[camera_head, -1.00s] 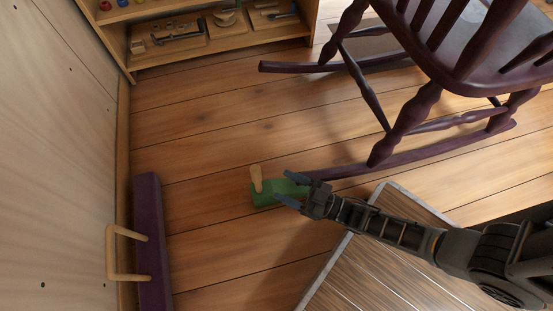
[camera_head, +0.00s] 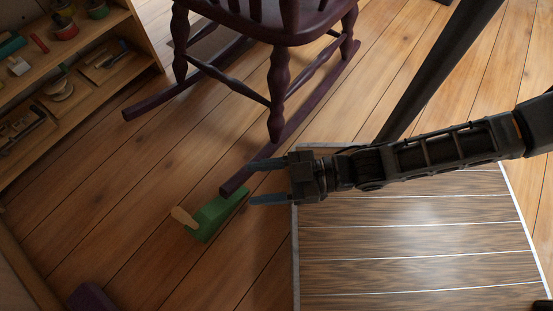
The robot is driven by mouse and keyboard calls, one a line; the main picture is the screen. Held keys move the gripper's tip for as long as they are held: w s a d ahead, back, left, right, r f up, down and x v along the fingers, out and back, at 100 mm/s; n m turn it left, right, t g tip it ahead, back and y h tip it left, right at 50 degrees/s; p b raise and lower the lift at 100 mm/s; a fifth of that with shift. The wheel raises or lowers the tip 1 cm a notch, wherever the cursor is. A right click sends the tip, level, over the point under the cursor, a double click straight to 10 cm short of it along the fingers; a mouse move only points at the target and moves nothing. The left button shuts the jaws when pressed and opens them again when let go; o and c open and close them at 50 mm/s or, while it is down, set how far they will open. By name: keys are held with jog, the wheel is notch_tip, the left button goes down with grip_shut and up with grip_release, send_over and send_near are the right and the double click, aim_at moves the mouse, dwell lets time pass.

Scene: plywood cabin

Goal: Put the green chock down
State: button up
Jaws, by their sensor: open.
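The green chock (camera_head: 215,217) rests on the plank floor, its tan wooden peg handle (camera_head: 184,218) pointing to the left. Its right end lies at the tip of the rocking chair's near purple runner (camera_head: 305,114); I cannot tell whether they touch. My gripper (camera_head: 268,182) is open and empty, to the right of the chock and above the runner's end. Its two fingers point left and are apart from the chock in the picture.
The purple rocking chair (camera_head: 277,85) stands at the top middle. A shelf (camera_head: 100,85) with tools and jars is at upper left. A purple piece (camera_head: 92,298) shows at the bottom left edge. A dark slatted panel (camera_head: 400,250) lies under my arm. Floor left of the chock is clear.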

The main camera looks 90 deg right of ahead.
jog(key=s+a+r+m+g+h, duration=0.1)
jog(key=s+a+r, duration=0.1)
jog(key=r, duration=1.2)
jog(key=shift+s+a+m+g, duration=0.35)
jog(key=shift+a+m+g, duration=0.05)
jog(key=shift+a, duration=0.15)
notch_tip(320, 180, up, 34)
jog(key=p, duration=3.4)
jog(key=shift+c, duration=0.2)
jog(key=shift+f, duration=0.1)
